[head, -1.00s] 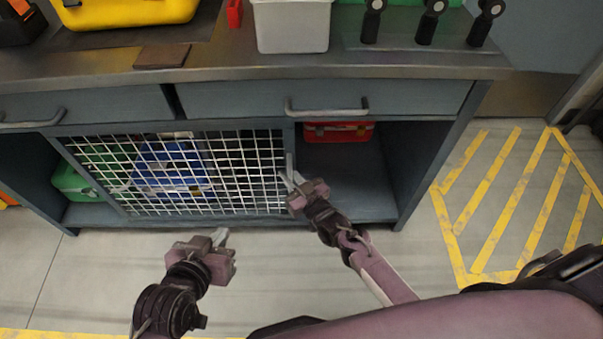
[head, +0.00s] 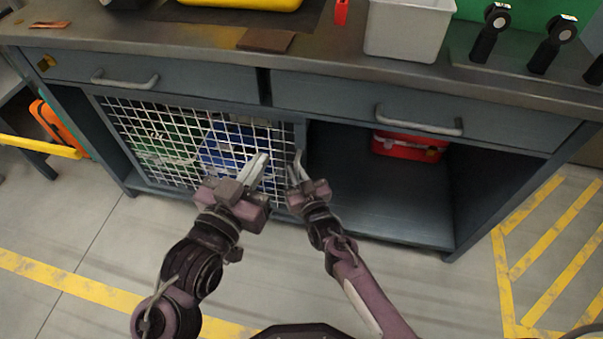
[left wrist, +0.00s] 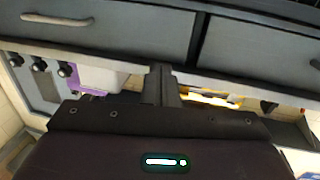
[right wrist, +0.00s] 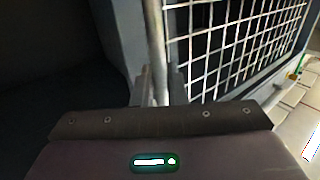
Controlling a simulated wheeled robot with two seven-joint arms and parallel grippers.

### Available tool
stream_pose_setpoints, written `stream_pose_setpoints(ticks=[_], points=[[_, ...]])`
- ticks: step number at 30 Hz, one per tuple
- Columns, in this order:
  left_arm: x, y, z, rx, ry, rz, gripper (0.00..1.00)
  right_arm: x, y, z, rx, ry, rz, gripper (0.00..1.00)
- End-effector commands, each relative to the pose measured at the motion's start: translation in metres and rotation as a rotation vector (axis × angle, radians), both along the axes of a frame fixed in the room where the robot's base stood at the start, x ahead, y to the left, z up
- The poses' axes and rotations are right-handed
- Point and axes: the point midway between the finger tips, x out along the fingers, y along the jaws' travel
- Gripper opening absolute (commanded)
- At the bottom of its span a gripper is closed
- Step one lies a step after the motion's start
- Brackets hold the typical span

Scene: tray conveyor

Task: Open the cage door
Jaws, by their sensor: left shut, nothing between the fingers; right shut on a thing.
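The cage door (head: 190,176) is a white wire mesh panel low in the workbench's left part. It looks about flush with the bench front in the head view. Its upright handle (right wrist: 155,35) is a pale bar at the door's edge, seen in the right wrist view. My right gripper (head: 297,166) is shut on this handle; its fingers (right wrist: 154,85) meet around the bar's lower part. My left gripper (head: 260,165) is shut and empty, in front of the mesh just left of the right gripper. Whether it touches the mesh is unclear.
Two drawers with bar handles (head: 125,79) (head: 420,122) run above the door. A red case (head: 408,147) sits in the open bay to the right. Green (head: 170,140) and blue (head: 225,152) boxes show behind the mesh. The floor (head: 90,220) in front is clear.

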Motion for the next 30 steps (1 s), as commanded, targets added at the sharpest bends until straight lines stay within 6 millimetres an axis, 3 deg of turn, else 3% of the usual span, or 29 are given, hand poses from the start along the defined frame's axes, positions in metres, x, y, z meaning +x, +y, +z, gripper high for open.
stream_pose_setpoints(ticks=[7, 8, 20, 30], points=[[0.000, 0.000, 0.000, 0.000, 0.000, 0.000, 0.00, 0.000, 0.001, 0.000, 0.001, 0.000, 0.002, 0.00], [0.000, 0.000, 0.000, 0.000, 0.000, 0.000, 0.00, 0.000, 0.001, 0.000, 0.001, 0.000, 0.002, 0.16], [0.000, 0.000, -0.002, 0.007, 0.017, -0.002, 0.00, -0.003, -0.001, 0.000, 0.000, 0.000, 0.000, 0.17], [-0.023, 0.002, -0.076, 0.135, 0.334, -0.019, 0.00, -0.030, -0.010, 0.000, -0.001, 0.003, 0.001, 0.17]])
